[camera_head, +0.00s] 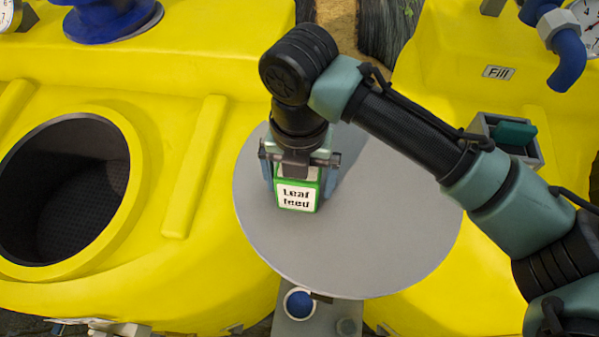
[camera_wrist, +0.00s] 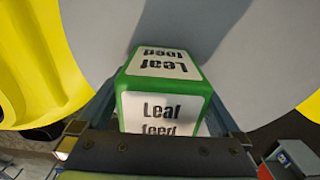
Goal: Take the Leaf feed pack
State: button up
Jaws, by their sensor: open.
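The Leaf feed pack (camera_head: 298,196) is a green box with white labels reading "Leaf feed". It stands on the round grey table (camera_head: 400,235), left of its middle. In the wrist view the pack (camera_wrist: 165,85) fills the middle, with its labels on two faces. My gripper (camera_head: 297,180) is above the pack and pointing down, with one finger on each side of it. The jaws are open around the pack. Whether a finger touches it cannot be told. The pack's upper part is partly hidden by my gripper.
Yellow tanks (camera_head: 195,60) stand on both sides of the table. The left one has a wide dark opening (camera_head: 65,185). A grey box with a green item (camera_head: 515,133) sits at the right. A small blue-topped cup (camera_head: 299,303) is below the front edge. The table's right side is clear.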

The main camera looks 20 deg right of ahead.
grip_shut()
dwell(0.3)
jog(key=shift+r, duration=0.1)
